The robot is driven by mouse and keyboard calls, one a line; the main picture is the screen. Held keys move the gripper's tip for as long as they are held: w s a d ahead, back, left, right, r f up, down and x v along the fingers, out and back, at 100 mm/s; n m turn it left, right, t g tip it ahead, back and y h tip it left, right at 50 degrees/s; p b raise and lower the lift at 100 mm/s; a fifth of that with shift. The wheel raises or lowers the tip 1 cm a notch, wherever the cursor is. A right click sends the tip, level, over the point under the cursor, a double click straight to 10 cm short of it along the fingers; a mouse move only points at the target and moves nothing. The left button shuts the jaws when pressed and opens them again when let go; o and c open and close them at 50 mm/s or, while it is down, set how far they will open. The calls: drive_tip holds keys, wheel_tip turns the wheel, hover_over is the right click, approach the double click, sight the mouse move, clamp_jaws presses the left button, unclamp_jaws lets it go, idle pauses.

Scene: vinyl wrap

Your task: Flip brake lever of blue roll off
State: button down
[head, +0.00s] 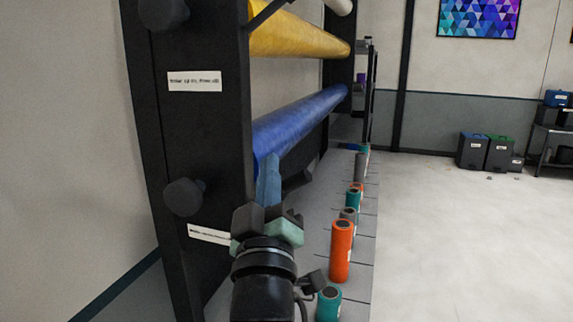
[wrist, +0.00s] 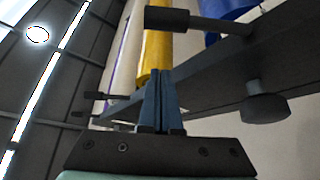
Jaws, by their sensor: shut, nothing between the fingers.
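The blue roll (head: 300,118) lies along the rack below a yellow roll. A piece of it shows at the top right of the wrist view (wrist: 228,8). A dark lever with a thick black grip (wrist: 168,19) sticks out beside it there and looks like its brake lever; in the head view I cannot make this lever out clearly. My gripper (head: 268,160) is in front of the blue roll's near end, its fingers pointing up. In the wrist view its fingertips (wrist: 157,73) are together and empty, apart from the lever grip.
The black rack post (head: 200,130) with round knobs (head: 183,196) stands just left of my gripper. The yellow roll (head: 300,38) is above. Orange (head: 340,250) and teal (head: 328,304) small rolls stand on the ledge to the right. The floor (head: 460,240) further right is clear.

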sight(288, 185)
drive_tip(key=shift+w+d+f+p, duration=1.1)
drive_tip(key=shift+d+p, duration=0.15)
drive_tip(key=shift+f+b, duration=0.15)
drive_tip(key=shift+b, duration=0.2)
drive_tip(key=shift+f+m+b, duration=0.15)
drive_tip(key=shift+m+b, duration=0.15)
drive_tip(key=shift+d+h, duration=0.1)
drive_tip(key=shift+h, duration=0.3)
